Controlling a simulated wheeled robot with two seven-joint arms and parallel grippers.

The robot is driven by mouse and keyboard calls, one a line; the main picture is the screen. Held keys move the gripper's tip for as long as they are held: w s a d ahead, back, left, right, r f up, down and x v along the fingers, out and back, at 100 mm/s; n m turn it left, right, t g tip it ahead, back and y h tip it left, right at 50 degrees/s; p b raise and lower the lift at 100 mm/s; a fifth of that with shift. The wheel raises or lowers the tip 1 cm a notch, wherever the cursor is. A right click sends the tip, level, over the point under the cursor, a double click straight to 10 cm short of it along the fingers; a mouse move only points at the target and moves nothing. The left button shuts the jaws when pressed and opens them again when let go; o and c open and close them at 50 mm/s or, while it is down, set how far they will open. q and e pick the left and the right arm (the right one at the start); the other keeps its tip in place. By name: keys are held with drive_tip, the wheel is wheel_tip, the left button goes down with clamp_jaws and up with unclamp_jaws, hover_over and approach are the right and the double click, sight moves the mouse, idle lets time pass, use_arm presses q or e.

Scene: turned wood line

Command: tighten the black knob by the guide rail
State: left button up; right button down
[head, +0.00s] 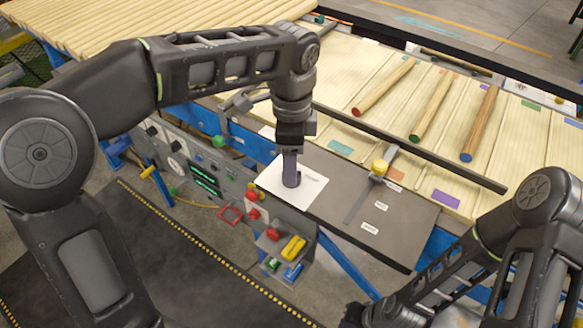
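My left gripper (291,150) points straight down over a white sheet on the dark side table (400,222). Directly beneath it, a dark purple-grey upright cylinder (291,172) stands on the sheet, its top at the gripper's fingers. I cannot tell whether the fingers are closed on it. The guide rail (430,158) is a long dark bar along the conveyor's near edge. I cannot make out a black knob there. My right gripper (352,315) is at the bottom edge, dark and mostly cut off.
The white sheet (312,190) lies at the side table's left end. Turned rods, one red-tipped (383,88), one green-tipped (435,107) and one blue-tipped (479,125), lie on the slatted conveyor beyond the rail. A control panel (195,165) and small tool shelf (285,252) are below left.

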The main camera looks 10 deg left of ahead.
use_arm(q)
wheel_tip(320, 180, up, 5)
drive_tip(key=shift+f, duration=0.15)
idle(0.5)
